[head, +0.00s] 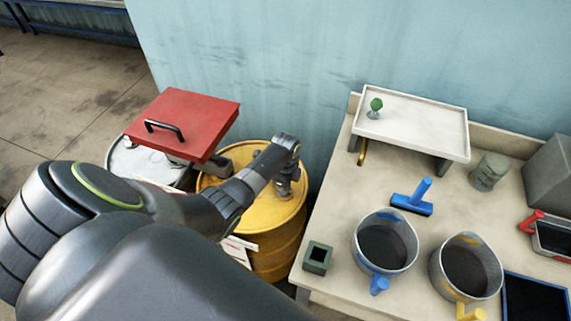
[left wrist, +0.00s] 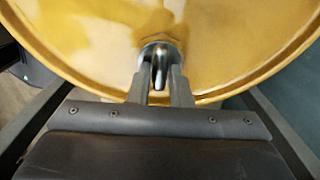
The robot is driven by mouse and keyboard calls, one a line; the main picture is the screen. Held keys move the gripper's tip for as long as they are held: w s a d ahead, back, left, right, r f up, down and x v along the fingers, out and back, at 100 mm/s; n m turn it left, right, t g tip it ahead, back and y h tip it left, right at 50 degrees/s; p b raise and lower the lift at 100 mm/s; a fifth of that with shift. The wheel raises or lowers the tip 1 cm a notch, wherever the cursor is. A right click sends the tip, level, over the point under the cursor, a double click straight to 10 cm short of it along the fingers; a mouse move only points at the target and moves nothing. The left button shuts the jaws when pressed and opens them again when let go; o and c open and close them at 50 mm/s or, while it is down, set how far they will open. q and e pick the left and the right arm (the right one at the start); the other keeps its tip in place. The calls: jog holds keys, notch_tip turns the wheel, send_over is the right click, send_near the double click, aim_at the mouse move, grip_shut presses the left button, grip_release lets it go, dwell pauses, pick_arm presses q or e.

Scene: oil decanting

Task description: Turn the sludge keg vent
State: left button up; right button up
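The yellow keg (head: 278,238) stands left of the workbench, partly covered by my left arm. In the left wrist view its yellow lid (left wrist: 90,45) fills the top. A small silver vent (left wrist: 160,58) sticks up near the lid's edge. My left gripper (left wrist: 160,80) has one finger on each side of the vent's narrow upright part, closed in against it. In the head view my left gripper (head: 285,185) is over the keg's right side, and the vent is mostly hidden there. My right gripper is not in view.
A red lid with a black handle (head: 185,122) sits over a white drum (head: 130,160) left of the keg. The workbench (head: 335,225) on the right holds a blue-handled pitcher (head: 385,270), a yellow-handled pitcher (head: 490,285), a blue tool (head: 412,203) and a white raised shelf (head: 425,125).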

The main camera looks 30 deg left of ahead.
pick_arm(q)
jog(key=o, duration=0.3)
jog(key=shift+o, duration=0.2)
jog(key=shift+r, duration=0.55)
notch_tip(320, 180, up, 16)
jog(key=shift+r, duration=0.15)
